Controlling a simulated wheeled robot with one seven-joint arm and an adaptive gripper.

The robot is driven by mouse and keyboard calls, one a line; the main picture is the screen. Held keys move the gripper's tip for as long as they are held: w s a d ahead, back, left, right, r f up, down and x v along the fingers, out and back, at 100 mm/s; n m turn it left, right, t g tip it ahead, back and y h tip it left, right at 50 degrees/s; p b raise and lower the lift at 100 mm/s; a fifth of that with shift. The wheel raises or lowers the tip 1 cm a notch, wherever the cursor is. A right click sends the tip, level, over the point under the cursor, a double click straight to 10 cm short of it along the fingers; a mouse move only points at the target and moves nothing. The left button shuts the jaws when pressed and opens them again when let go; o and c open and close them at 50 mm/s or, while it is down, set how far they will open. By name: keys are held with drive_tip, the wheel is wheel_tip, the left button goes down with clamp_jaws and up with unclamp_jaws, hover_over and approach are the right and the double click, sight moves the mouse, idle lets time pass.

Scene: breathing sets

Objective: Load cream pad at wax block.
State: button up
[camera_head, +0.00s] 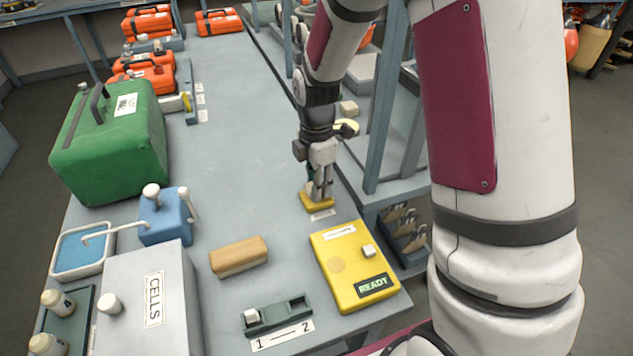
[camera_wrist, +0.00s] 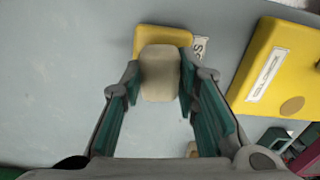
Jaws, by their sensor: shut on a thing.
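My gripper (camera_head: 318,188) points down over a small yellow block (camera_head: 318,204), which appears to be the wax block, near the table's right edge. In the wrist view, the fingers of my gripper (camera_wrist: 160,75) are closed on the sides of the cream pad (camera_wrist: 161,80). The yellow block (camera_wrist: 146,37) lies below the pad and is partly covered by it. I cannot tell whether the pad touches the block. In the head view the pad is mostly hidden by the fingers. A white label (camera_head: 322,215) lies in front of the block.
A yellow box with a READY display (camera_head: 352,266) stands close in front of the block. A wooden brush (camera_head: 238,254), a green holder marked 1–2 (camera_head: 278,315) and a grey CELLS box (camera_head: 150,300) stand nearby. A green case (camera_head: 110,140) is at left. The table's middle is clear.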

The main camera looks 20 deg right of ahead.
drive_tip(key=shift+f, duration=0.6)
idle(1.4)
drive_tip(key=shift+r, duration=0.1)
drive_tip(key=shift+r+p, duration=1.95)
drive_tip(key=shift+r, duration=1.55)
drive_tip(key=m, duration=0.2)
drive_tip(key=f+m, duration=0.1)
drive_tip(key=m, duration=0.1)
drive_tip(key=shift+f+m, duration=0.2)
drive_tip(key=shift+m, duration=0.1)
drive_tip(key=m, duration=0.2)
drive_tip(key=f+m, duration=0.1)
drive_tip(key=m, duration=0.2)
drive_tip(key=shift+s+f, duration=0.1)
drive_tip(key=shift+f, duration=0.1)
drive_tip(key=m, duration=0.3)
drive_tip(key=f+m, duration=0.1)
drive_tip(key=m, duration=0.1)
drive_tip(key=shift+s+f+m, duration=0.1)
drive_tip(key=shift+f+m, duration=0.05)
drive_tip(key=shift+m, duration=0.25)
drive_tip(key=m, duration=0.2)
drive_tip(key=f+m, duration=0.1)
drive_tip(key=m, duration=0.1)
